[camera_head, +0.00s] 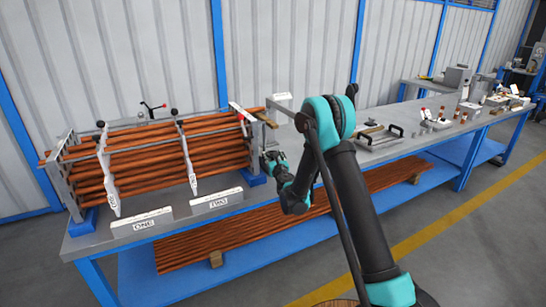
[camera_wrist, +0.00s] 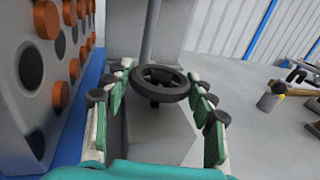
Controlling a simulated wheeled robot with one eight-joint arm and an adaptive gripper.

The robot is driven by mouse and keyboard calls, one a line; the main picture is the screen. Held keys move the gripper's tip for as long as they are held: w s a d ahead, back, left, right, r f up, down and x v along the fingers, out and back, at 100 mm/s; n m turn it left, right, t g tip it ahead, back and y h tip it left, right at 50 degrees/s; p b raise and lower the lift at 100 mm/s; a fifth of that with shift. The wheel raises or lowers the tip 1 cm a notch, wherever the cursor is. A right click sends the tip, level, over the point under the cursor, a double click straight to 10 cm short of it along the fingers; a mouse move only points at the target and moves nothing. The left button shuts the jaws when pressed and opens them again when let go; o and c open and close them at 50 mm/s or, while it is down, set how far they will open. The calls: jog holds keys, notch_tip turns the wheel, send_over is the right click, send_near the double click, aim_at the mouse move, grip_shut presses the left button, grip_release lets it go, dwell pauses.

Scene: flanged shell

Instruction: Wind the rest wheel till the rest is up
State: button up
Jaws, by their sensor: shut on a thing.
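The dark handwheel (camera_wrist: 162,84) lies flat in the middle of the wrist view, on a grey block (camera_wrist: 155,135). A grey upright post (camera_wrist: 149,35) rises behind it. My gripper (camera_wrist: 157,82) has one finger on each side of the wheel and is shut on its rim. In the head view my gripper (camera_head: 272,160) is at the right end of the tube bundle (camera_head: 150,155), and the wheel is hidden there. A pale plate (camera_head: 279,97) shows above my gripper; I cannot tell whether it is the rest.
A grey end plate (camera_wrist: 28,75) with orange tube ends stands close on the left in the wrist view. Labels ONE (camera_head: 141,224) and TWO (camera_head: 217,201) stand at the bench front. Tools (camera_head: 380,138) and small parts lie further right on the bench (camera_head: 350,167).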

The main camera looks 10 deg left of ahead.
jog(key=o, duration=1.2)
jog(key=shift+c, duration=0.2)
jog(key=shift+s, duration=0.1)
jog(key=v, duration=0.7)
jog(key=shift+s, duration=0.2)
